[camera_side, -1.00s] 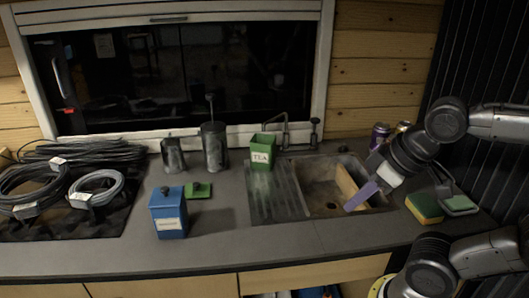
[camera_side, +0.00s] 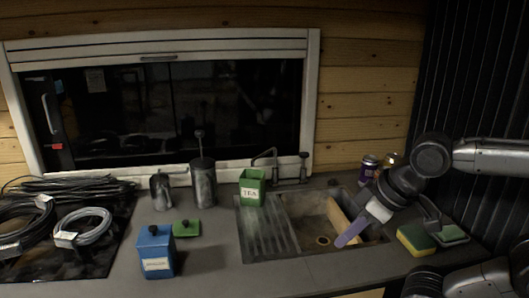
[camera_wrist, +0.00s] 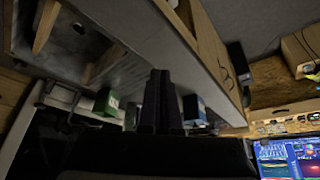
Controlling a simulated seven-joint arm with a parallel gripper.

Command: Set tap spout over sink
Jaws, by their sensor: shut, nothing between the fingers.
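The tap spout (camera_side: 265,153) is a thin dark metal pipe behind the sink, bent over toward the left, near the green tea tin and above the back of the drainboard. Its upright handle (camera_side: 303,165) stands to its right. The sink basin (camera_side: 352,243) is to the right of the drainboard, with the drain visible. My gripper (camera_side: 341,240) is over the basin's front right part, shut and empty, apart from the tap. In the wrist view its shut fingers (camera_wrist: 160,100) point away from the camera. The tap (camera_wrist: 60,100) shows there at the left, partly dark.
The green tea tin (camera_side: 252,188) stands at the drainboard's back left. A wooden board (camera_side: 342,216) leans in the basin. A sponge (camera_side: 415,240) lies right of the sink; cans (camera_side: 369,168) stand behind. A blue tin (camera_side: 155,251) stands at front left.

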